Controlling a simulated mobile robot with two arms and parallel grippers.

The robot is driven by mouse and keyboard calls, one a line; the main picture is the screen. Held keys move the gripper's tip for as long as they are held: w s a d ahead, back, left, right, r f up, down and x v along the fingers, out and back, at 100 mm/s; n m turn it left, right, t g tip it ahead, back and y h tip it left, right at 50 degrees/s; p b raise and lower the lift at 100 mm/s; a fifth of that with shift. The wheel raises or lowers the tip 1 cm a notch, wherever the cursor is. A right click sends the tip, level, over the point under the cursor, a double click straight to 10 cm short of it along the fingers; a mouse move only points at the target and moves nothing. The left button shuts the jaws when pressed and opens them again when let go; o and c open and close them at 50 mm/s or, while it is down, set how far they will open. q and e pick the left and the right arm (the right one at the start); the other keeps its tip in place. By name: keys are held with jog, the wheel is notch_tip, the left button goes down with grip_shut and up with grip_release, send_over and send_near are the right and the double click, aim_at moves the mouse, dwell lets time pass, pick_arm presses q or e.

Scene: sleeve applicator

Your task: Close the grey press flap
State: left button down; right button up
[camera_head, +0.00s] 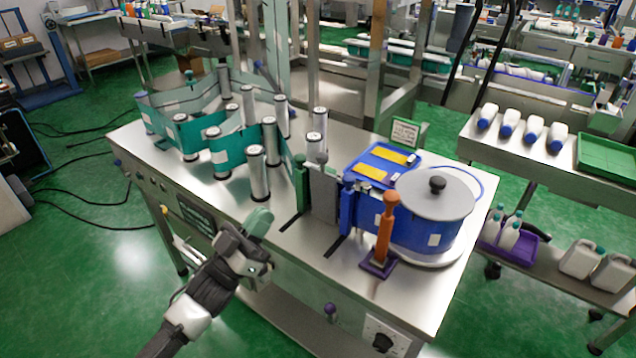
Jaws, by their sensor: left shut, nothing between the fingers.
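The grey press flap (324,192) looks like an upright flat grey plate on the steel table. It stands between a green upright block (301,185) on its left and a blue upright block (347,202) on its right. I cannot tell whether it touches either one. My left gripper (262,222) is shut and empty, with green fingertips, over the table's front edge. It is to the left of the flap and nearer to me, apart from it. My right gripper is not in view.
Steel rollers (257,172) with a teal band (221,155) stand left of the flap. An orange-handled tool (387,230) and a blue drum with a grey lid (436,196) stand to its right. Dark slots run across the table before the flap; the front strip there is clear.

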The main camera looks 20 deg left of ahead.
aim_at(318, 155)
pick_arm(q)
jog(key=w+d+f+p+x, duration=0.1)
jog(key=f+p+x, duration=0.1)
jog(key=x, duration=1)
jog(key=shift+w+d, duration=0.15)
jog(key=shift+w, duration=0.2)
jog(key=shift+w+r, duration=0.1)
jog(key=shift+w+d+r+g+p, duration=0.15)
jog(key=shift+w+p, duration=0.2)
jog(key=shift+p, duration=0.1)
jog(key=shift+w+d+r+g+p, duration=0.15)
jog(key=shift+w+p, duration=0.15)
jog(key=shift+p, duration=0.15)
jog(key=shift+s+a+y, duration=0.1)
jog(key=shift+y, duration=0.2)
